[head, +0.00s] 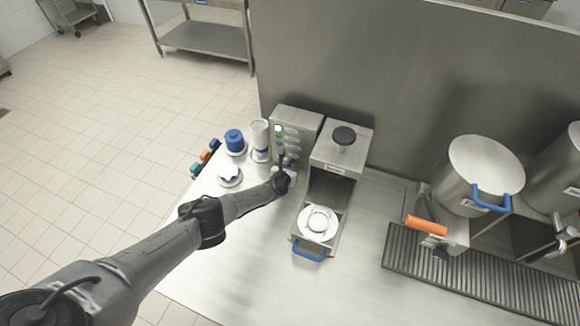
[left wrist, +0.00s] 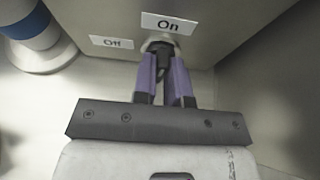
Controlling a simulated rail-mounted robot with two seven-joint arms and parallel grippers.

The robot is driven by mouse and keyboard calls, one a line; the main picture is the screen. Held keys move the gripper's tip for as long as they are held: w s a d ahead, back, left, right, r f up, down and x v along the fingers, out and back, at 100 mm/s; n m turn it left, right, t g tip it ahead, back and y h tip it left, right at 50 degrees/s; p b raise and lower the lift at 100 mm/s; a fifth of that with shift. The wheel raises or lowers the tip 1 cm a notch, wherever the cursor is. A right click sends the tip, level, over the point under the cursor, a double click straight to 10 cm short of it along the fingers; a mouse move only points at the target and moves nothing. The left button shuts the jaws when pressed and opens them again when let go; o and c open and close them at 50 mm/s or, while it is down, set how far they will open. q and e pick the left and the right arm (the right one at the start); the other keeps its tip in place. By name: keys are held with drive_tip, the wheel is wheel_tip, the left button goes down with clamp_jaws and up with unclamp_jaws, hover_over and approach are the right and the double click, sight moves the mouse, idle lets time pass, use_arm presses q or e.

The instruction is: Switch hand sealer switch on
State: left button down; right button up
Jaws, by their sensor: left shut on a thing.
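A grey metal box (head: 300,118) with small controls on its front stands against the back panel. In the left wrist view, the box front carries an "On" label (left wrist: 168,24) and, to its left, an "Off" label (left wrist: 112,43). A dark switch (left wrist: 160,47) sticks out just below the "On" label. My left gripper (left wrist: 166,72) has its purple-lined fingers around this switch and is shut on it; the fingers partly hide it. In the head view my left gripper (head: 284,168) is at the lower front of the box. My right gripper is not in view.
Right of the box stands a sealing machine (head: 341,150) with a black top knob and a blue-handled tray (head: 309,249). A white cylinder (head: 260,136) and a blue container (head: 235,141) stand left. Large pots (head: 480,172) and a drain grate (head: 490,289) are right.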

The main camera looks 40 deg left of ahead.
use_arm(q)
drive_tip(key=c, duration=1.2)
unclamp_jaws()
drive_tip(key=shift+o, duration=0.2)
drive_tip(key=shift+s+r+p, duration=0.1)
drive_tip(key=shift+r+p, duration=0.05)
drive_tip(key=shift+p, duration=0.15)
drive_tip(key=p+v, duration=0.6)
drive_tip(key=shift+r, duration=0.2)
drive_tip(key=p+v, duration=0.3)
drive_tip(key=v, duration=0.4)
drive_tip(key=shift+s+f, duration=0.25)
drive_tip(key=shift+s, duration=0.05)
